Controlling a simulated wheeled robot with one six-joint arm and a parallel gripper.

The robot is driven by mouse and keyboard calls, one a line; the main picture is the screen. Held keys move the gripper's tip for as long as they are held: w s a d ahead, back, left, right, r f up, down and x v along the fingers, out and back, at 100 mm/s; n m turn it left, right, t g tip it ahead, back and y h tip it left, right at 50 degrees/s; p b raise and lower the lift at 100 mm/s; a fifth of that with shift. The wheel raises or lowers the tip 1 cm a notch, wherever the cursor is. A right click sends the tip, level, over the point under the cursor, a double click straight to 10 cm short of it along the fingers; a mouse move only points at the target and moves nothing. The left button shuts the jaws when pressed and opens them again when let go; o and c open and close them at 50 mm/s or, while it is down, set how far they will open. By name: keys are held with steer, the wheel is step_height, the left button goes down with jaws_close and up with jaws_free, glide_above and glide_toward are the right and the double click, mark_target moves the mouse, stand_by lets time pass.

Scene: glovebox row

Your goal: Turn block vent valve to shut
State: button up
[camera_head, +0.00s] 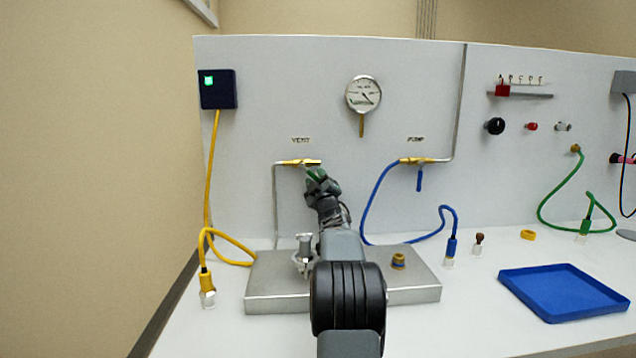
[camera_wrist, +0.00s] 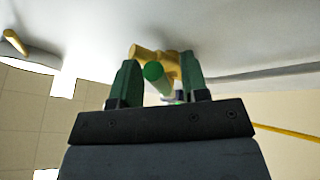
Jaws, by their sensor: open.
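The vent valve (camera_head: 299,162) is a brass fitting on the white panel under the VENT label. In the wrist view its brass body (camera_wrist: 147,52) lies just beyond my fingertips. Its green lever (camera_wrist: 155,73) points toward the wrist camera, with its round end between my two green fingers. My gripper (camera_head: 317,176) is right at the valve in the head view and covers most of the lever there. In the wrist view my gripper (camera_wrist: 159,64) is open, one finger on each side of the lever, with visible gaps. I cannot tell the lever's exact angle against the pipe.
The pump valve (camera_head: 416,160) with a blue lever (camera_head: 420,181) pointing down is to the right. A gauge (camera_head: 363,94) hangs between the valves. A grey metal block (camera_head: 275,283) sits below my arm. A yellow hose (camera_head: 210,165) and a blue hose (camera_head: 372,199) flank it. A blue tray (camera_head: 562,293) lies at right.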

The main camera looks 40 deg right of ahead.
steer(key=b+v, duration=0.1)
steer(key=v, duration=1.1)
steer(key=shift+b, duration=0.35)
steer(key=shift+c, duration=0.5)
